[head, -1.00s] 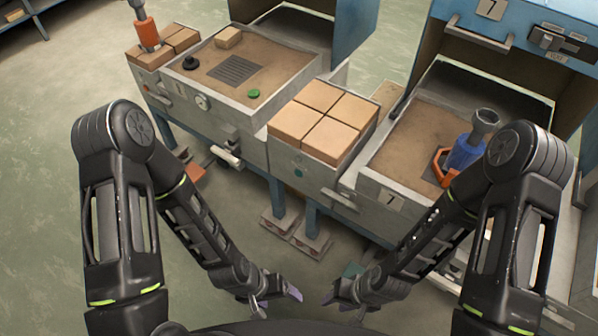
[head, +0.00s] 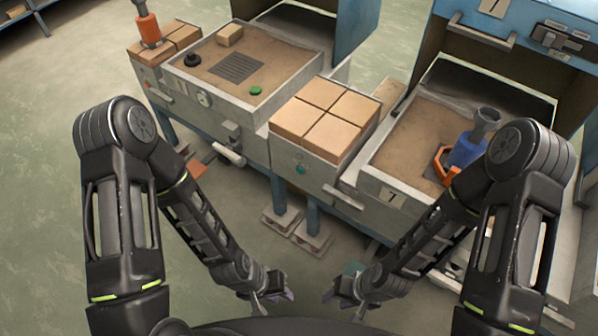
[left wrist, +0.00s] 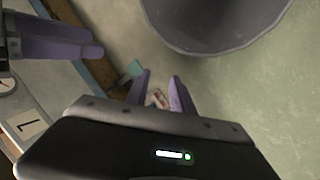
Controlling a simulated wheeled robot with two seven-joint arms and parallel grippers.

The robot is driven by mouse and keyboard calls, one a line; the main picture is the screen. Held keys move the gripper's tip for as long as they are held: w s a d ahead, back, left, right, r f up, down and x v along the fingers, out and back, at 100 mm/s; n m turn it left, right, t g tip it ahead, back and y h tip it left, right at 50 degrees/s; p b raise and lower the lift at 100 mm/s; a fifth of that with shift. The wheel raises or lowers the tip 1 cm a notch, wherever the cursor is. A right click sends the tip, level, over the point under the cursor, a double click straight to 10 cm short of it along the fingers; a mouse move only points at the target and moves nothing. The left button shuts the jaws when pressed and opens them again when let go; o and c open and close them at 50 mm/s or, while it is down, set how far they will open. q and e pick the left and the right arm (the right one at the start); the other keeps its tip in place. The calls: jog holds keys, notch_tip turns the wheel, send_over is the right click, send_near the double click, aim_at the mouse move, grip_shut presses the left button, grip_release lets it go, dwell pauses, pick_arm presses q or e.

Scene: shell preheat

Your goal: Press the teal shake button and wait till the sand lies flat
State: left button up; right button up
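A small round teal button (head: 300,169) is on the front of the middle bench section, below several brown blocks (head: 323,119). Sand (head: 412,138) lies in the right-hand box; the blue tool and orange piece cover part of it, and I cannot tell how level it is. My left gripper (head: 276,297) is open and empty, low in front of the bench and well apart from the button. It also shows open in the left wrist view (left wrist: 160,88). My right gripper (head: 342,298) hangs low beside it, fingers apart and empty.
A blue tool (head: 466,152) stands by an orange piece (head: 443,160) in the right box. Handles stick out from the bench front. Open floor (head: 60,150) lies to the left.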

pick_arm(q)
grip_shut()
dwell(0.9)
